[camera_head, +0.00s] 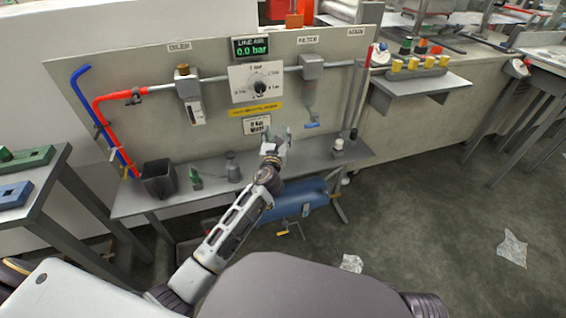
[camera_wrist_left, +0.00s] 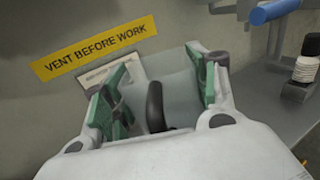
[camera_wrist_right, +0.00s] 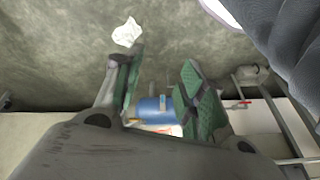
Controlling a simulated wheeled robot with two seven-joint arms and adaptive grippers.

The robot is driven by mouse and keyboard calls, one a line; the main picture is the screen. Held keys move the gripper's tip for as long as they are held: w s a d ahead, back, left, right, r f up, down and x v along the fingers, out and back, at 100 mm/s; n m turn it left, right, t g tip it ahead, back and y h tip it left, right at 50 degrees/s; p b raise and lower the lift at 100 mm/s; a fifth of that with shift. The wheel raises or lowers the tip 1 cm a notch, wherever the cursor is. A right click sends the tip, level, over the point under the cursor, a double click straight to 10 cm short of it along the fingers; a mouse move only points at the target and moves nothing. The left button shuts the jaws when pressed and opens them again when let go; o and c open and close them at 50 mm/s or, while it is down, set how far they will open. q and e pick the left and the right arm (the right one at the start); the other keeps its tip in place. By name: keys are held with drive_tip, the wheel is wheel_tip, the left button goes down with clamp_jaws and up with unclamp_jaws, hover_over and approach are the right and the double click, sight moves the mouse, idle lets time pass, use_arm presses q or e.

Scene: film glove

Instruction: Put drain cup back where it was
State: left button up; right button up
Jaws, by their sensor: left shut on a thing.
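My left gripper (camera_head: 276,146) is in front of the panel, above the grey bench and below the yellow sign. In the left wrist view its green-padded fingers (camera_wrist_left: 160,92) stand apart on either side of a translucent grey piece with a dark curved handle-like part. I take this piece for the drain cup (camera_wrist_left: 178,100); its lower part is hidden by the gripper body. In the head view the gripper hides it. My right gripper (camera_wrist_right: 160,95) shows only in its wrist view, open, with nothing between its fingers except a distant blue tank.
The filter (camera_head: 312,66) hangs on the pipe, with a blue-handled part (camera_head: 312,125) below it. A black bin (camera_head: 158,178), a green item (camera_head: 195,180) and a grey weight-like piece (camera_head: 232,166) stand on the bench (camera_head: 215,187). A blue tank (camera_head: 300,197) lies underneath.

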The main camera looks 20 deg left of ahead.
use_arm(q)
drive_tip(key=shift+w+d, duration=0.25)
drive_tip(key=shift+w, duration=0.65)
drive_tip(key=shift+w+d+r, duration=0.1)
drive_tip(key=shift+w+r, duration=0.05)
drive_tip(key=shift+w, duration=0.25)
use_arm(e)
drive_tip(key=shift+s+r, duration=0.35)
drive_tip(key=shift+r, duration=0.1)
drive_tip(key=shift+w, duration=0.15)
use_arm(q)
drive_tip(key=shift+f+b, duration=0.4)
drive_tip(key=shift+b, duration=0.05)
wheel_tip(320, 180, down, 4)
drive_tip(key=shift+b, duration=1.2)
drive_tip(key=shift+f+b, duration=0.35)
drive_tip(key=shift+f, duration=0.2)
use_arm(e)
wheel_tip(320, 180, down, 8)
drive_tip(key=w+a+t+y, duration=0.1)
drive_tip(key=a, duration=0.1)
drive_tip(key=shift+w+a+r+t, duration=0.15)
drive_tip(key=shift+a+r+t, duration=0.05)
drive_tip(key=shift+t, duration=0.1)
